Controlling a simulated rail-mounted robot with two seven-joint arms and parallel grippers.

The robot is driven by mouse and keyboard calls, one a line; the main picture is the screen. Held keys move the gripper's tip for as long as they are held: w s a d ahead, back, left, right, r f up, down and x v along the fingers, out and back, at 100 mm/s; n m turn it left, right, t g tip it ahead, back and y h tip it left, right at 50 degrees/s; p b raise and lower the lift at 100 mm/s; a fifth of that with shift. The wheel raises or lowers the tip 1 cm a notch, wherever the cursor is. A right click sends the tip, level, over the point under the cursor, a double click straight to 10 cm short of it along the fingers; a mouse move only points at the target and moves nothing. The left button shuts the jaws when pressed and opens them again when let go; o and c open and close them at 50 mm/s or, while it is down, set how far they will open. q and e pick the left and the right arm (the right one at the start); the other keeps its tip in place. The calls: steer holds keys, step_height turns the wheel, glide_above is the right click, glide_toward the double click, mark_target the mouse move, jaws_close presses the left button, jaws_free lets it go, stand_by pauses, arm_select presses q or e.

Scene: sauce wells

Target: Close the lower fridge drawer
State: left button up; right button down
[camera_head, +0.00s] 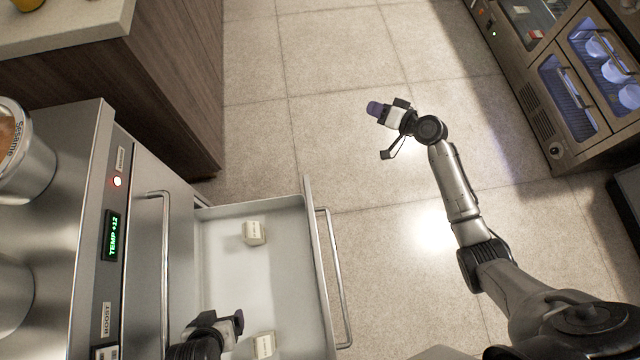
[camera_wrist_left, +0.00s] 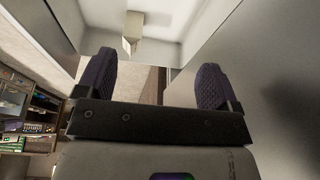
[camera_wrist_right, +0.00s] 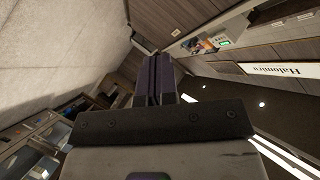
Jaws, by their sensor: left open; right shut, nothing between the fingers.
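The lower fridge drawer (camera_head: 222,212) is pulled out from the steel unit in the head view, with its bar handle (camera_head: 335,280) along the outer front. Inside lie two small pale blocks, one farther back (camera_head: 255,232) and one nearer (camera_head: 264,345). My left gripper (camera_head: 238,322) is over the drawer at the bottom of the head view, and its fingers are apart and empty in the left wrist view (camera_wrist_left: 155,70). A pale block (camera_wrist_left: 132,45) shows beyond them. My right gripper (camera_head: 378,108) is over open floor, away from the drawer; its fingers are together in the right wrist view (camera_wrist_right: 160,75).
The steel unit (camera_head: 60,250) has another handle (camera_head: 164,240), a TEMP display and a red light, with metal pots (camera_head: 35,170) on top. A wooden counter (camera_head: 180,70) stands at the upper left. Glass-fronted cabinets (camera_head: 570,95) stand at the right. The floor between is clear.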

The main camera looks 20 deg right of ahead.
steer(key=s+a+f+g+y, duration=0.2)
steer(key=s+a+f+g, duration=0.35)
steer(key=s, duration=0.35)
steer(key=s+a+f+g+y, duration=0.35)
steer(key=s+f+g, duration=0.2)
steer(key=s, duration=0.45)
steer(key=n+b, duration=0.1)
steer(key=b, duration=0.5)
glide_above(323, 208)
steer(key=s+d, duration=0.1)
steer(key=s, duration=0.1)
steer(key=shift+t+h, duration=0.4)
steer(key=shift+h, duration=0.05)
step_height(323, 208, down, 5)
steer(key=shift+d+f, duration=0.1)
steer(key=shift+d, duration=0.05)
steer(key=shift+w+a+b, duration=0.15)
steer(key=shift+a+b, duration=0.25)
steer(key=shift+a, duration=0.6)
